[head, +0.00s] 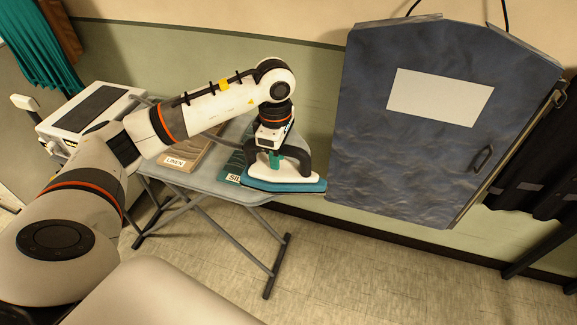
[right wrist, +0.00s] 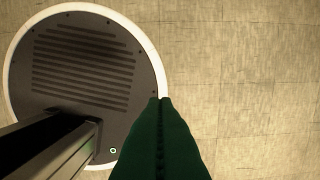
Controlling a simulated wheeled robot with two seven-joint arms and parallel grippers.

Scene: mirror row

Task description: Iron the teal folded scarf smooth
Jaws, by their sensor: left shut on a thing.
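The teal folded scarf (head: 234,163) lies on the ironing board (head: 207,182), with creases and a white label starting "SI", its end cut off by the iron. The iron (head: 296,168) has a white body, dark handle and teal base. It sits at the board's right end, right of the label, covering part of the scarf's area; I cannot tell whether its base touches the scarf. My left gripper (head: 273,160) is shut on the iron's handle from above. My right gripper (right wrist: 160,100) shows only in the right wrist view, its green fingers together and empty above the floor.
A brown folded cloth (head: 190,151) labelled "LINEN" lies left of the scarf. A white box with a dark top (head: 92,108) stands at the board's left end. A large blue-grey cabinet (head: 430,150) hangs close to the board's right end. Floor in front is clear.

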